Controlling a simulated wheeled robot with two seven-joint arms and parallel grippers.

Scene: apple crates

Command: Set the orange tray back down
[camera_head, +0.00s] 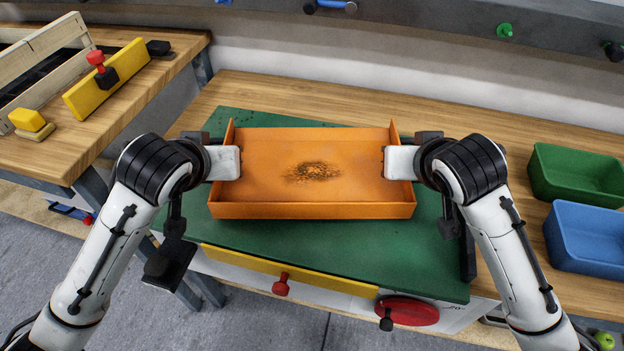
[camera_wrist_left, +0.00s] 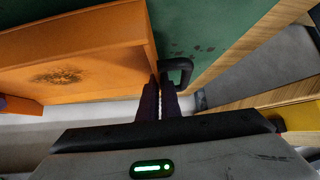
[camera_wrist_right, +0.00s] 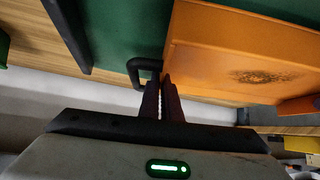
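The orange tray (camera_head: 310,208) is level over the green mat (camera_head: 330,245), its floor empty but for a dark speckled patch. I cannot tell whether it touches the mat or hangs slightly above it. My left gripper (camera_head: 224,162) is at its left end and my right gripper (camera_head: 400,162) at its right end. In the left wrist view the fingers (camera_wrist_left: 163,84) are close together at the tray's end wall, by a black handle (camera_wrist_left: 181,72). The right wrist view shows the same, with fingers (camera_wrist_right: 161,84) at a black handle (camera_wrist_right: 140,70). The exact grip contact is partly hidden.
A green bin (camera_head: 575,172) and a blue bin (camera_head: 590,238) stand on the wooden bench at right. A side table at left holds a wooden crate (camera_head: 40,50) and a yellow board (camera_head: 100,85). Green mat is bare in front of the tray.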

